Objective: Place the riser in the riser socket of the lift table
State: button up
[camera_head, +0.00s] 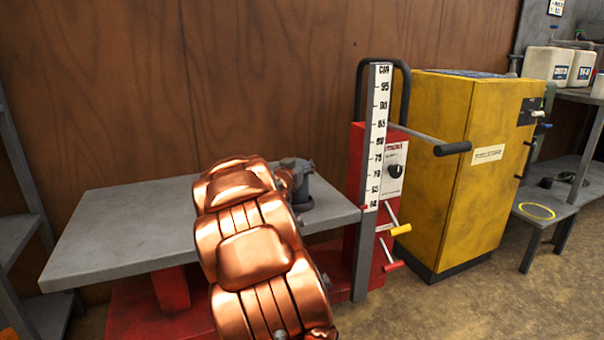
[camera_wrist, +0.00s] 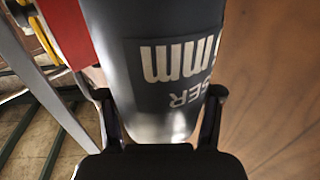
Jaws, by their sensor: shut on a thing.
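The riser (camera_wrist: 165,25) is a dark grey cylinder with white lettering, upside down in the wrist view. My gripper (camera_wrist: 160,94) is shut on it, one finger on each side. The lift table (camera_head: 110,220) has a flat grey top on a red base in the head view. A dark grey cylindrical shape (camera_head: 304,192) shows at the right part of the top, just past my copper arm. I cannot tell there whether it is the riser, the socket or both. My arm hides part of the top, and riser contact with the table is unclear.
A height scale (camera_head: 377,140) and red control post stand at the table's right end, with a black-gripped lever (camera_head: 440,144) sticking out. A yellow cabinet (camera_head: 470,170) stands further right. The left of the tabletop is clear. A wooden wall is behind.

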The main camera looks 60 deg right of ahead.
jog(key=shift+f, duration=0.35)
jog(key=o, duration=1.6)
jog(key=shift+f, duration=0.2)
jog(key=shift+r, duration=0.15)
jog(key=shift+s+a+p, duration=0.4)
jog(key=shift+a+p, duration=0.25)
jog(key=shift+a, duration=1.35)
jog(key=shift+s+a+p, duration=0.4)
jog(key=shift+a+p, duration=0.2)
jog(key=shift+a, duration=1.35)
jog(key=shift+s+a+p, duration=0.4)
jog(key=shift+a+p, duration=0.25)
jog(key=shift+a, duration=1.35)
